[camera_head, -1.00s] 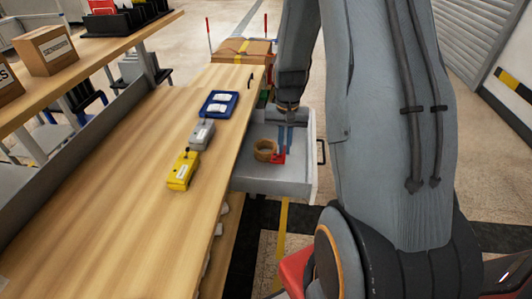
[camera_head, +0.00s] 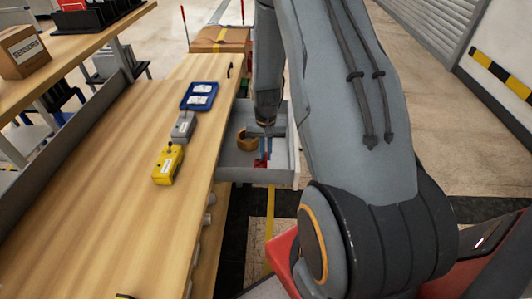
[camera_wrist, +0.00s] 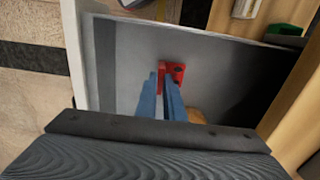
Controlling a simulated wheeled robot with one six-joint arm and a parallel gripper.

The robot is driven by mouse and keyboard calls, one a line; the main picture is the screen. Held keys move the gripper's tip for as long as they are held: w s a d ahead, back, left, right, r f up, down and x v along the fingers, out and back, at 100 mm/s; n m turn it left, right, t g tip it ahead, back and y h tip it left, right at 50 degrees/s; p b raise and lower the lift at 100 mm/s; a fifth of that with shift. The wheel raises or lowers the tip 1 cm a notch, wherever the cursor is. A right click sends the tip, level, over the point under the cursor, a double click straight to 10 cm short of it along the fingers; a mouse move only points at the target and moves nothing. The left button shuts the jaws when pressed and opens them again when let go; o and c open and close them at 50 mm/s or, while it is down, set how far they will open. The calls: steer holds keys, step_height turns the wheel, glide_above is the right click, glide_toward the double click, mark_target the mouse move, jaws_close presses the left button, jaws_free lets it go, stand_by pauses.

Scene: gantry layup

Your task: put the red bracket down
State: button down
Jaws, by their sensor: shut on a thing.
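The red bracket (camera_wrist: 174,74) is between the blue fingertips of my gripper (camera_wrist: 162,88) in the wrist view. It is inside an open grey drawer (camera_wrist: 130,55). In the head view the red bracket (camera_head: 261,163) shows low in the drawer (camera_head: 283,179), below my gripper (camera_head: 265,152). I cannot tell whether the bracket touches the drawer floor. A brown tape roll (camera_head: 247,140) lies in the drawer to the left of my gripper, and its edge shows in the wrist view (camera_wrist: 196,116).
The drawer sits at the right side of a wooden workbench (camera_head: 110,215). On the bench are a yellow device (camera_head: 167,166), a grey device (camera_head: 183,126) and a blue tray (camera_head: 199,96) with white items. A cardboard box (camera_head: 220,39) stands beyond the bench.

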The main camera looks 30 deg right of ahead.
mark_target(266, 156)
steer(key=shift+f, duration=0.15)
steer(key=c, duration=1.9)
jaws_free()
steer(key=shift+o, duration=0.2)
step_height(266, 156, up, 11)
steer(key=b, duration=0.3)
steer(key=s+a+r+n, duration=0.3)
steer(key=s+a+r, duration=0.1)
steer(key=s+a, duration=0.3)
steer(key=s+a+r+n+t, duration=0.1)
steer(key=s+a+r+n, duration=0.2)
steer(key=s+a+r, duration=0.2)
steer(key=s+a, duration=0.2)
steer(key=a, duration=0.2)
steer(key=shift+s+a+r+n, duration=0.25)
steer(key=shift+a+r+n, duration=0.05)
steer(key=shift+a+n, duration=0.1)
